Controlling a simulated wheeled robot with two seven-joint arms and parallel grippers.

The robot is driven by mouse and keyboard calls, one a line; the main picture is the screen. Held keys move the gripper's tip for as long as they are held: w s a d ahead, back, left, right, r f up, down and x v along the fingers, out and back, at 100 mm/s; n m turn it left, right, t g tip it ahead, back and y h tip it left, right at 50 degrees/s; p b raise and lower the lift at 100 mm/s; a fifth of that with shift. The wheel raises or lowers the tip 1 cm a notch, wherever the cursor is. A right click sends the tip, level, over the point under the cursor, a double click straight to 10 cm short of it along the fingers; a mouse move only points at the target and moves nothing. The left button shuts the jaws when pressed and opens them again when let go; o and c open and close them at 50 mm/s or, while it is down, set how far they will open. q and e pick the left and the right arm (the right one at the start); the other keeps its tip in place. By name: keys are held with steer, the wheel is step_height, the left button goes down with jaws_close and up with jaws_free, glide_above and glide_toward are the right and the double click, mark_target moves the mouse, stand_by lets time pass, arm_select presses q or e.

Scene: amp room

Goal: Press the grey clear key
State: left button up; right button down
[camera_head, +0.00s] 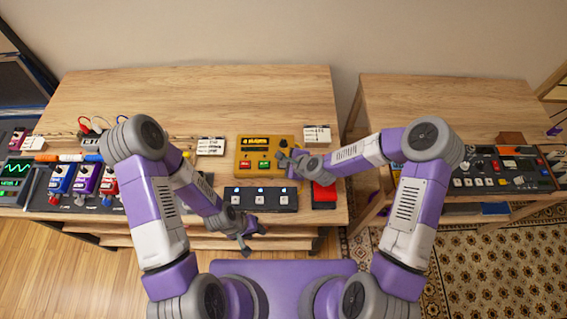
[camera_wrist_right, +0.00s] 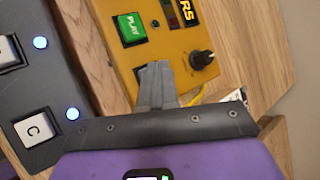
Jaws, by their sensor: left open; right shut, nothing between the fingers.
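A yellow box (camera_head: 250,146) with a dark amber display, a red key (camera_head: 245,164) and a green key (camera_head: 264,164) lies on the wooden table. In the right wrist view the green key reads PLAY (camera_wrist_right: 131,29). Beside it is another dark-edged key (camera_wrist_right: 140,76), mostly hidden behind my fingers, its label unreadable. My right gripper (camera_head: 283,157) is shut and empty at the right part of the box; its fingertips (camera_wrist_right: 157,68) overlap that key. I cannot tell whether they touch it. My left gripper (camera_head: 253,240) is open and empty, low at the table's front edge.
A black footswitch unit (camera_head: 260,208) with white keys and blue lights sits in front of the box. A black knob (camera_wrist_right: 202,60) is close to my right fingertips. The table behind (camera_head: 200,95) is clear.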

steer(key=shift+f+b, duration=0.45)
steer(key=shift+f, duration=0.05)
steer(key=shift+r, duration=0.15)
stand_by(0.5)
steer(key=shift+r+p, duration=0.6)
steer(key=shift+r, duration=0.2)
steer(key=shift+r+p, duration=1.7)
steer(key=shift+r, duration=0.9)
steer(key=shift+f, duration=0.1)
